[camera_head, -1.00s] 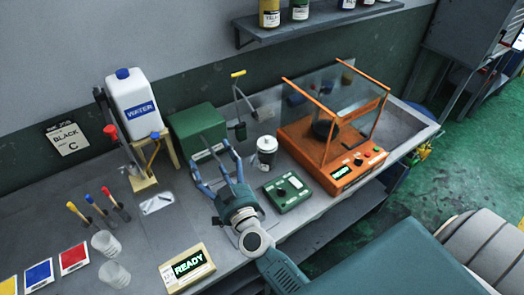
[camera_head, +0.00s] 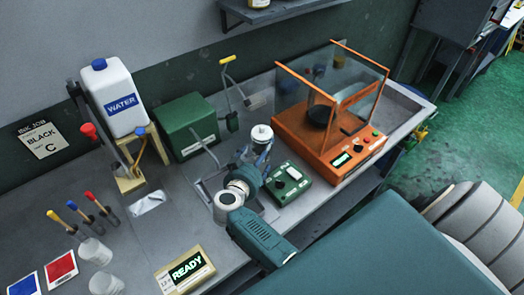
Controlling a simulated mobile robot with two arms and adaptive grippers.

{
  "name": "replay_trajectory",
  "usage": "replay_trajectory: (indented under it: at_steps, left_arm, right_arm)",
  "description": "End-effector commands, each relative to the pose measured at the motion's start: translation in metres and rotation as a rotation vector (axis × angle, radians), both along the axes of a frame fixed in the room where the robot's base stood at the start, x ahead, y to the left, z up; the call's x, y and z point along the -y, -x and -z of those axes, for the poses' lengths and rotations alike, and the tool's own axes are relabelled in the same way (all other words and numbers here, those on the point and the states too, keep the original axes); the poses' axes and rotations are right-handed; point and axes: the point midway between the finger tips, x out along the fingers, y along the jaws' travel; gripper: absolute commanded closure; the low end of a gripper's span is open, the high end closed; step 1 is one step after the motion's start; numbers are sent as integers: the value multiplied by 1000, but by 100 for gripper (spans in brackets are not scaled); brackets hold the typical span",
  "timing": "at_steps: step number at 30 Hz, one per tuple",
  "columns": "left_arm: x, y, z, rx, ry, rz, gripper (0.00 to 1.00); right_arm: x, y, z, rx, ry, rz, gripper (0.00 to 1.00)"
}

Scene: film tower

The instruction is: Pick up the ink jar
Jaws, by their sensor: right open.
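The ink jar (camera_head: 262,134), with a white lid, stands on the bench between the green box and the orange machine. Its lower part is partly hidden by my right gripper (camera_head: 232,143). That gripper is open, with its fingers spread and pointing toward the back of the bench. Its right finger overlaps the jar in the picture; I cannot tell whether it touches. The left finger is apart from the jar, in front of the green box. The space between the fingers looks empty. My left gripper is not in view.
An orange machine with glass panels (camera_head: 340,155) stands right of the jar. A small green control box (camera_head: 288,184) is in front of the jar. A green box (camera_head: 187,128) and a water jug (camera_head: 120,98) stand left. A lamp-like stand (camera_head: 232,85) rises behind.

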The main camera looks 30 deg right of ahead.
Motion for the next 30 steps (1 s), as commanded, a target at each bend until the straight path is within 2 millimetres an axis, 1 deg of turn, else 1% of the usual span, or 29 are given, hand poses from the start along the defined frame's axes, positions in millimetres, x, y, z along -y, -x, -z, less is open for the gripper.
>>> replay_trajectory:
  at_steps: [9,12,15,22,23,24,29,30]
  left_arm:
    - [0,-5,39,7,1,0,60]
    - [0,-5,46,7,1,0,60]
    - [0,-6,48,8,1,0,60]
    - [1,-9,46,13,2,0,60]
    - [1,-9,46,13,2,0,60]
    - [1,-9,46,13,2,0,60]
    - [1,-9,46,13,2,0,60]
    - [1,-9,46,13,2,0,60]
  right_arm:
    - [29,-21,13,5,1,1,16]
    - [37,-26,14,4,2,2,16]
    - [40,-29,14,3,1,1,16]
    - [41,-30,12,2,1,0,16]
    - [41,-30,12,2,1,0,18]
    - [41,-30,12,2,1,0,26]
    - [41,-30,12,1,0,0,58]
    - [41,-30,10,5,3,0,66]
